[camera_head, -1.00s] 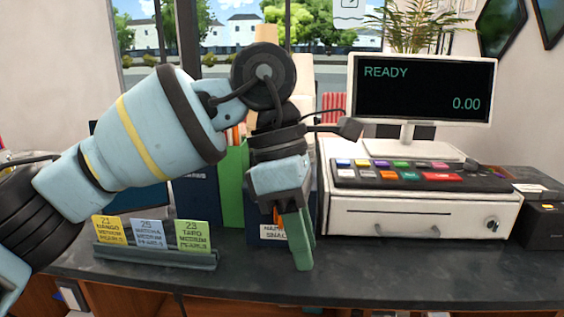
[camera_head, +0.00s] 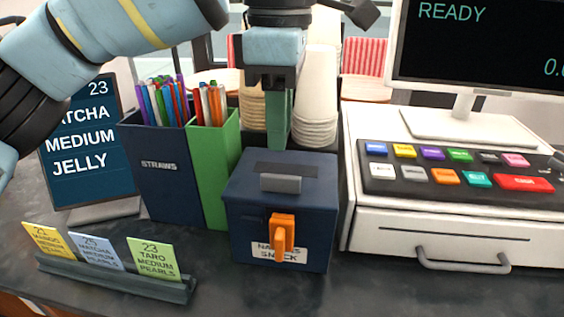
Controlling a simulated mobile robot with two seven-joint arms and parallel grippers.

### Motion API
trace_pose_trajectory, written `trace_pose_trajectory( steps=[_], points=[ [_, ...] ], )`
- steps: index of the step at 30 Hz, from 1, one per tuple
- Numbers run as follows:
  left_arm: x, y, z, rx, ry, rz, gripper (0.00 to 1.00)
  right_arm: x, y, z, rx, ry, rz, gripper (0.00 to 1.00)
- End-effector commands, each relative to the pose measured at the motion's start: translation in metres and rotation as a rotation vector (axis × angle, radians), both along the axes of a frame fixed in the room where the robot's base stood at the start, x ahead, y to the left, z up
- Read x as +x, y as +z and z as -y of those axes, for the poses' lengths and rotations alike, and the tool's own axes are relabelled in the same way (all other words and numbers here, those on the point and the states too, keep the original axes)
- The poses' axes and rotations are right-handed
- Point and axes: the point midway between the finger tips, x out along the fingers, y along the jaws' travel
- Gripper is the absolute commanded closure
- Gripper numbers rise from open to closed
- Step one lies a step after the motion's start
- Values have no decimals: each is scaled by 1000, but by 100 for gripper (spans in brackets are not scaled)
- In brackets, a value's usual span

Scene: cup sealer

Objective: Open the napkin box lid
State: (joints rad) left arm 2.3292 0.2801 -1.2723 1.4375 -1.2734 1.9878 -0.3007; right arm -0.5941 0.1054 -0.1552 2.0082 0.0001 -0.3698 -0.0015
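The napkin box (camera_head: 236,235) is a dark blue box on the counter, left of the cash register. Its lid (camera_head: 316,168) lies flat and closed on top, with a grey handle (camera_head: 281,183) near the front edge. An orange piece (camera_head: 283,236) sticks out of the front, over a partly covered white label. My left gripper (camera_head: 278,142) points down behind the lid, its green fingers seen edge-on. The fingertips reach close to the lid's rear edge; I cannot tell if they touch it, nor how far apart they are. My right gripper is not in view.
A green holder (camera_head: 217,165) and a navy straws holder (camera_head: 163,180) stand left of the box. Stacked cups (camera_head: 316,95) are behind it. The cash register (camera_head: 430,226) is close on the right. A card stand (camera_head: 115,280) sits front left. The counter in front is clear.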

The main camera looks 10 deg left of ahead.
Motion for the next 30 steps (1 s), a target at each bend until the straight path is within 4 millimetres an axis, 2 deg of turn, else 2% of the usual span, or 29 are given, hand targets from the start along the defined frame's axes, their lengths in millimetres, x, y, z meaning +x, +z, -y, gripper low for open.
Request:
trace_pose_trajectory(
  steps=[15, 21, 28, 30],
  points=[
    [0, -67, 0, 0, 0, -2, 69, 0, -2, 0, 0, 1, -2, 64],
    [0, -76, 0, -1, 0, -1, 69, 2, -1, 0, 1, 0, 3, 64],
    [0, -77, 0, -1, 0, -1, 69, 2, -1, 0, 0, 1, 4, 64],
    [0, -77, 0, -1, 0, -1, 77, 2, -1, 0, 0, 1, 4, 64]
  ],
)
